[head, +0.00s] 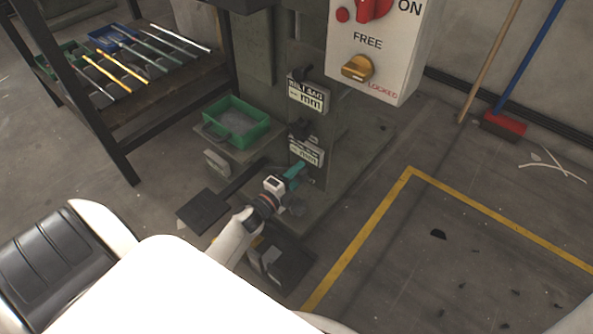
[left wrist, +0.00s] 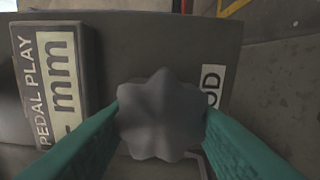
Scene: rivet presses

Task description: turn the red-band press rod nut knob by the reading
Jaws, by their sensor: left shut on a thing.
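The grey lobed knob (left wrist: 160,115) fills the middle of the left wrist view, in front of the press's dark face. My left gripper's teal fingers (left wrist: 161,122) are on either side of it and shut on it. In the head view my left gripper (head: 294,176) is low at the press, and the knob is hardly visible there. A white label ending in "OD" (left wrist: 212,84) is partly hidden behind the knob. The "PEDAL PLAY" mm plate (left wrist: 52,85) is beside it; its figure is not readable. No red band shows. My right gripper is out of view.
Above is a second mm plate (head: 307,96) and a control box (head: 380,45) with a yellow FREE/LOCKED knob (head: 358,68). A green tray (head: 262,131) stands left of the press. A dark pedal plate (head: 203,211) is near the floor. Yellow-lined floor at right is mostly clear.

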